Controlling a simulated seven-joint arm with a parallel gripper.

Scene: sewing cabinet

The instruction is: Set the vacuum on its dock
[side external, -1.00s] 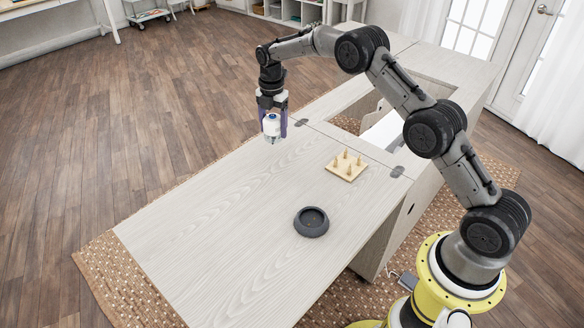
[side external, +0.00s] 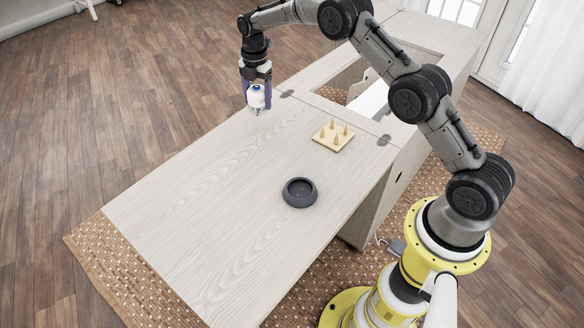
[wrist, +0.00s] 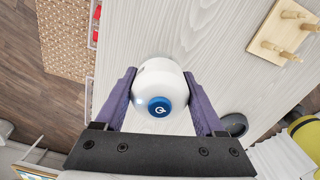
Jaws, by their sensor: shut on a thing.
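The vacuum (side external: 256,97) is a small, rounded white body. In the wrist view it (wrist: 161,78) shows a blue round button on top. My gripper (side external: 257,97) is shut on it, with a purple finger on each side, and the vacuum looks upright. It is over the cabinet top near the far edge; I cannot tell whether its underside touches the wood. The dock looks to be the dark grey round dish (side external: 299,193), empty, nearer the camera on the same top.
A wooden peg board (side external: 333,136) with several pegs stands right of the vacuum, between it and my base side. Dark oval hinges (side external: 384,140) and an opening in the cabinet lie behind. The pale top (side external: 215,215) left of the dock is clear.

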